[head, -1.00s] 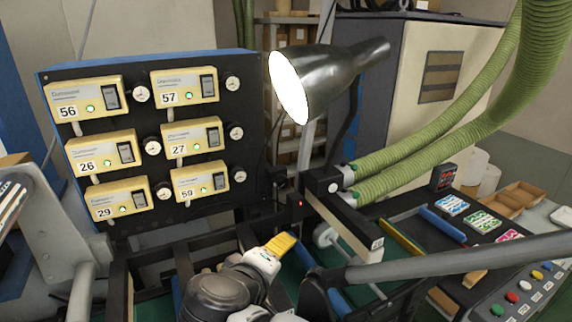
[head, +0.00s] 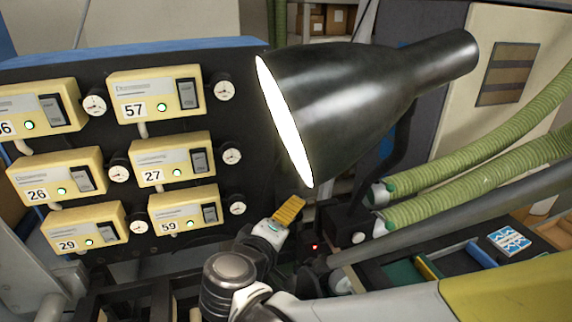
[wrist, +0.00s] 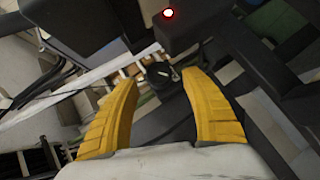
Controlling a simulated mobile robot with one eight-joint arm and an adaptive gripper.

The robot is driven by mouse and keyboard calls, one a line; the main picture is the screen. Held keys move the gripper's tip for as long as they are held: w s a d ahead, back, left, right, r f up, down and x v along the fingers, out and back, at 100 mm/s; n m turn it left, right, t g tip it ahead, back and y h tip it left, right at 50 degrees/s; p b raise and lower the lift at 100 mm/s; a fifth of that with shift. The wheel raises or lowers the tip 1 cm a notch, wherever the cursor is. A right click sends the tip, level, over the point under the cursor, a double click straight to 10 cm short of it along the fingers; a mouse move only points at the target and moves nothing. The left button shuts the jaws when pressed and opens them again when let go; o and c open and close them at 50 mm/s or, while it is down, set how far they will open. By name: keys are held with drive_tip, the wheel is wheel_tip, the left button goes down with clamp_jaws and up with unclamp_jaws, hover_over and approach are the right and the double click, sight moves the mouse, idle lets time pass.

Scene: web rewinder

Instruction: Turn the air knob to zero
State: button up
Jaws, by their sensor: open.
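My gripper (head: 288,212) has yellow fingers and sits right of the yellow boxes' panel, below the lamp. In the wrist view my gripper (wrist: 165,105) is open with nothing between its fingers. Beyond the fingertips a small dark round part (wrist: 159,74) shows in the gap, apart from them. It looks like a knob, but I cannot tell for sure that it is the air knob. No mark or zero on it can be read. In the head view a small pale round part (head: 358,238) shows on a black block right of my gripper.
A large black lamp (head: 350,95) hangs close above my gripper. A panel (head: 230,125) with several numbered yellow boxes and gauges stands at left. Green hoses (head: 470,170) run at right. A red light (wrist: 168,13) is on a black arm near the fingertips.

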drive_tip(key=shift+x, duration=1.5)
drive_tip(key=shift+s, duration=0.15)
drive_tip(key=c, duration=1.2)
drive_tip(key=shift+f+b, duration=0.25)
drive_tip(key=shift+b, duration=0.35)
drive_tip(key=n+t+h+b, duration=0.1)
drive_tip(key=b, duration=0.2)
drive_tip(key=shift+f, duration=0.2)
drive_tip(key=n+t+b, duration=0.1)
drive_tip(key=b, duration=0.1)
drive_tip(key=shift+r+h+b, duration=0.1)
drive_tip(key=shift+h+b, duration=0.25)
drive_tip(key=shift+h, duration=0.05)
drive_tip(key=shift+r+n+b, duration=0.2)
drive_tip(key=shift+n+b, duration=0.15)
drive_tip(key=shift+n, duration=0.15)
drive_tip(key=shift+r+t, duration=0.15)
drive_tip(key=shift+t, duration=0.15)
